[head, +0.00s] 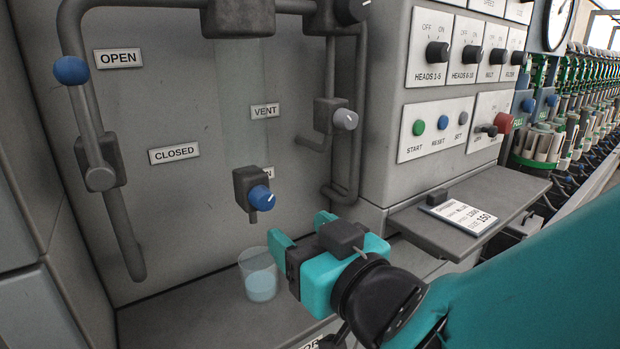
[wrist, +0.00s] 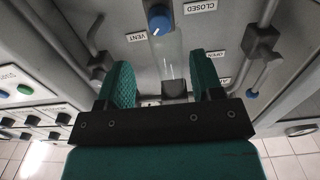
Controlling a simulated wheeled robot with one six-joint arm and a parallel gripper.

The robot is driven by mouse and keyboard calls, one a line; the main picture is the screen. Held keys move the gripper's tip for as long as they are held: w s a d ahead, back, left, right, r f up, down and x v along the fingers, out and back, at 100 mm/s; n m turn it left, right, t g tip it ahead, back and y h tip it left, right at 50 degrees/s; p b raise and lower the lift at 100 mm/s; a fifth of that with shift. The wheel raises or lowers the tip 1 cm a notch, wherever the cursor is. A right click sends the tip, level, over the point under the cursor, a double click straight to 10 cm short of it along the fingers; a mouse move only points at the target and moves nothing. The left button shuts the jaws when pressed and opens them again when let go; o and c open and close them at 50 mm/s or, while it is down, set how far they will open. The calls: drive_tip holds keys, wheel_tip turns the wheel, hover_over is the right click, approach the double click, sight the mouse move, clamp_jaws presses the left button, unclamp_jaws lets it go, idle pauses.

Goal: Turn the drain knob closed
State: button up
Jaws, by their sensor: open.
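The drain knob (head: 262,197) is blue with a white pointer mark and sits on a dark valve block above a clear cup (head: 259,276) holding some liquid. A label behind it is mostly hidden; only its last letters show. In the wrist view the blue knob (wrist: 159,20) is at the top, beyond the fingertips. My gripper (head: 302,232) is open and empty, to the right of the knob and slightly lower, apart from it. Its two teal fingers (wrist: 164,78) show spread in the wrist view, with nothing between them touching.
A blue ball-ended lever (head: 71,70) is at the OPEN label, with CLOSED (head: 174,153) below. A grey vent knob (head: 345,119) is at the upper right of the drain knob. A shelf (head: 470,215) juts out on the right. Pipes frame the panel.

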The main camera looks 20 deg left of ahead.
sight(267, 204)
drive_tip(key=p+x, duration=0.8)
drive_tip(key=shift+r, duration=0.3)
drive_tip(key=shift+w+a+f+p, duration=0.1)
drive_tip(key=shift+w+a+p, duration=0.4)
drive_tip(key=shift+p, duration=0.25)
drive_tip(key=shift+w+a+f+p, duration=0.25)
drive_tip(key=shift+a+p, duration=0.05)
drive_tip(key=shift+c, duration=0.3)
drive_tip(key=c, duration=0.9)
drive_tip(key=shift+o, duration=0.2)
